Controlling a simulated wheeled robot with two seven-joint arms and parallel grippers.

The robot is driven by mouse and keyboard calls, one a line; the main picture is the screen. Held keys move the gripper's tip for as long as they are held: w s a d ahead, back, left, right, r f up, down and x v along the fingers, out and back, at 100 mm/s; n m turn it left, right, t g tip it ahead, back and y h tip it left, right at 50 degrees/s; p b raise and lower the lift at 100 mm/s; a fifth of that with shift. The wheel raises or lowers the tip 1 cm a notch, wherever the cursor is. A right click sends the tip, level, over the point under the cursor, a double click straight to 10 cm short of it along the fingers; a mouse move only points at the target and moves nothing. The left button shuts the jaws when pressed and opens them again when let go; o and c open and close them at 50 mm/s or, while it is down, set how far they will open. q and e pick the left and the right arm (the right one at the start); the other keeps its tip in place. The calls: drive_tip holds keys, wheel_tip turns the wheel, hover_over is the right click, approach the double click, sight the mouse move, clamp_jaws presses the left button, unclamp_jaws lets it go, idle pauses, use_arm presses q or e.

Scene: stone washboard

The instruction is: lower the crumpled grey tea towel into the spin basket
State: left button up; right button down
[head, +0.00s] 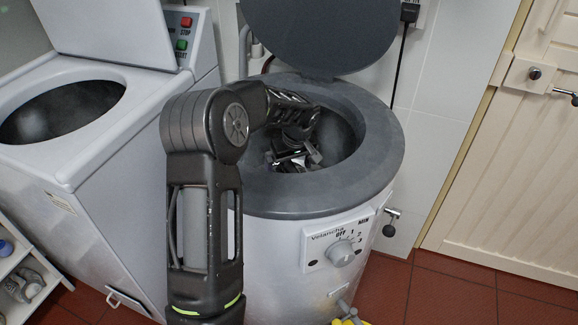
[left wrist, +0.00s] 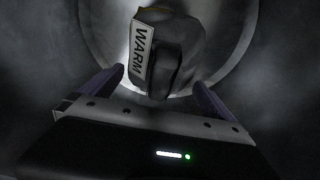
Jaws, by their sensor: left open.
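My left gripper (head: 296,158) reaches down into the round opening of the right-hand grey-rimmed drum machine (head: 385,150). In the left wrist view my left gripper (left wrist: 159,80) is open, its two fingers spread apart. Ahead of and between them is a dark grey, folded-looking lump (left wrist: 185,35) with a white strip lettered WARM. It may be the tea towel, but I cannot tell for sure. It lies inside a shiny round metal drum (left wrist: 95,30). Whether the fingers touch it is not clear. In the head view the lump is not clearly visible. My right gripper is out of view.
A white machine (head: 115,150) with a dark round opening (head: 62,112) and red and green buttons (head: 183,32) stands at left. The drum machine's dark lid (head: 320,35) is raised behind its opening. A dial (head: 341,253) is on its front. A cream door (head: 520,180) is at right.

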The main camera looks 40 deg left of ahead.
use_arm(q)
drive_tip(key=v, duration=0.7)
drive_tip(key=shift+d+r, duration=0.1)
drive_tip(key=shift+r, duration=0.25)
